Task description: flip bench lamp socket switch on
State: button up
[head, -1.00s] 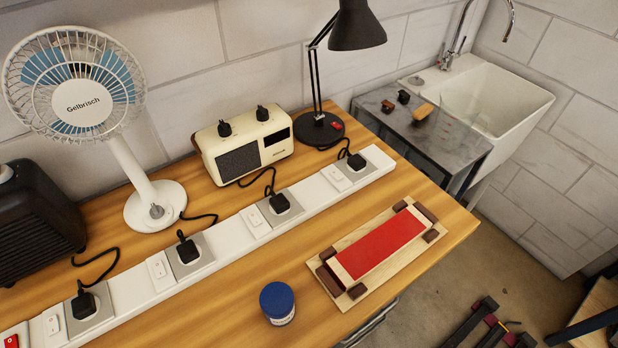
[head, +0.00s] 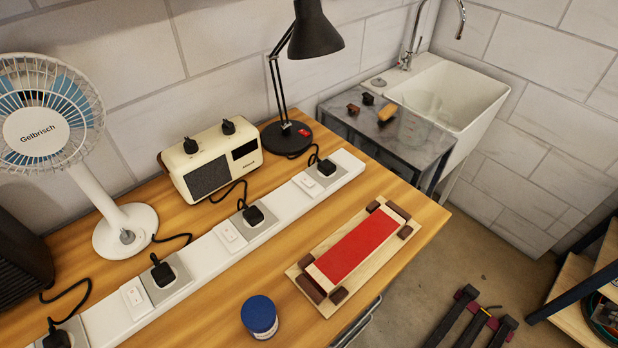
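The black bench lamp (head: 315,38) stands at the back of the bench in the head view, on a round base with a small red switch (head: 304,132). Its cord runs to a black plug (head: 326,167) in the rightmost socket of the long white power strip (head: 209,259). The white lamp socket switch (head: 307,183) is just left of that plug and shows no red. Its rocker's tilt is too small to tell. No light shows from the lamp.
A fan (head: 40,135), a cream radio (head: 212,160) and a dark appliance (head: 20,262) stand behind the strip. A blue-lidded jar (head: 259,316) and a wooden board with a red panel (head: 355,250) lie in front. A sink (head: 450,90) is beyond the bench's right end.

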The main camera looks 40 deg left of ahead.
jog(key=w+a+r+n, duration=0.1)
jog(key=w+a+n+g, duration=0.1)
jog(key=n, duration=0.1)
jog(key=w+a+r+n, duration=0.1)
jog(key=w+a, duration=0.1)
jog(key=shift+r+n+p, duration=0.3)
jog(key=shift+p, duration=0.05)
grip_shut()
jog(key=w+a+f+n+g+h+p, duration=0.1)
jog(key=w+a+n+g, duration=0.1)
jog(key=w+a+n, duration=0.5)
jog(key=a+f+n+g+p, duration=0.1)
jog(key=a+n, duration=0.5)
jog(key=a, duration=0.6)
jog(key=w+a+f+n+g+h+p, duration=0.1)
jog(key=w+a+n+g, duration=0.1)
jog(key=w+a+n, duration=0.5)
jog(key=s+a+f+n, duration=0.1)
jog(key=s+a+n, duration=0.2)
jog(key=a, duration=0.6)
jog(key=s+a+f+n+p, duration=0.1)
jog(key=s+a+f+n, duration=0.1)
jog(key=s+a, duration=0.6)
jog(key=s+a+f+n+g+p, duration=0.1)
jog(key=s+a+n, duration=0.3)
jog(key=a, duration=0.7)
jog(key=shift+s+a+f+n, duration=0.2)
jog(key=shift+s+a+n, duration=0.2)
jog(key=shift+s, duration=0.55)
